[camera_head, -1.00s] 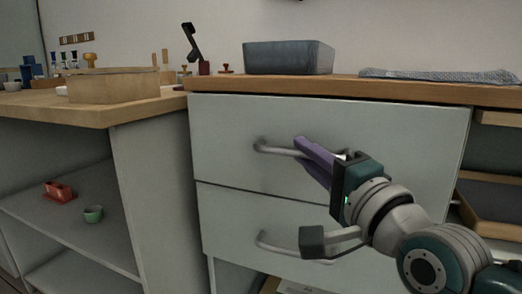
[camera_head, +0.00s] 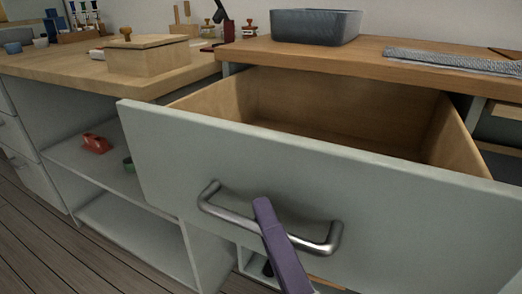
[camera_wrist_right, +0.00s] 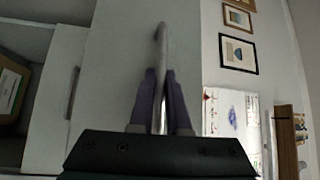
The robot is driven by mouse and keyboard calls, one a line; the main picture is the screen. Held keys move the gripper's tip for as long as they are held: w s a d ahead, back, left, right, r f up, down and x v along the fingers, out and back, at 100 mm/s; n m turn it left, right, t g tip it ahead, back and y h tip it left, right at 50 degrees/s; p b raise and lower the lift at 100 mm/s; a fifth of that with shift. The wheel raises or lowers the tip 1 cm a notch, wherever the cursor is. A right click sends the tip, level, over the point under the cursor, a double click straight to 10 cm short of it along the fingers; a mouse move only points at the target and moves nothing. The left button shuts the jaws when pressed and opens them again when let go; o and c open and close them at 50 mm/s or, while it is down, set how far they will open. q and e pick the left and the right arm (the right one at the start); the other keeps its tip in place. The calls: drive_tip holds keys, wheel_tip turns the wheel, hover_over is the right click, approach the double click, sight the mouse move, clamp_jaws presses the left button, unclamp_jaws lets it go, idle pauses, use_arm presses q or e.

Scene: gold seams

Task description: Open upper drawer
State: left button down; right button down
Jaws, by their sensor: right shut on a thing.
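The upper drawer (camera_head: 300,160) has a pale grey-green front and wooden inner walls. In the head view it stands well out from the cabinet, and the visible part of its inside looks empty. Its curved metal handle (camera_head: 268,226) runs across the front. My right gripper (camera_head: 264,208) has purple fingers at the handle. In the right wrist view the handle (camera_wrist_right: 161,60) passes between the two fingers of the right gripper (camera_wrist_right: 161,85), which are shut on it. The lower drawer is mostly hidden behind the open one in the head view. My left gripper is not in view.
A lidded wooden box (camera_head: 147,57) stands on the left counter. An open shelf below it holds a red object (camera_head: 96,143) and a green cup. Bare floor (camera_head: 60,245) shows at left.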

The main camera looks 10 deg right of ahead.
drive_tip(key=shift+s+a, duration=0.35)
drive_tip(key=shift+s, duration=0.15)
drive_tip(key=c, duration=0.9)
unclamp_jaws()
drive_tip(key=p+v, duration=0.1)
drive_tip(key=v, duration=0.9)
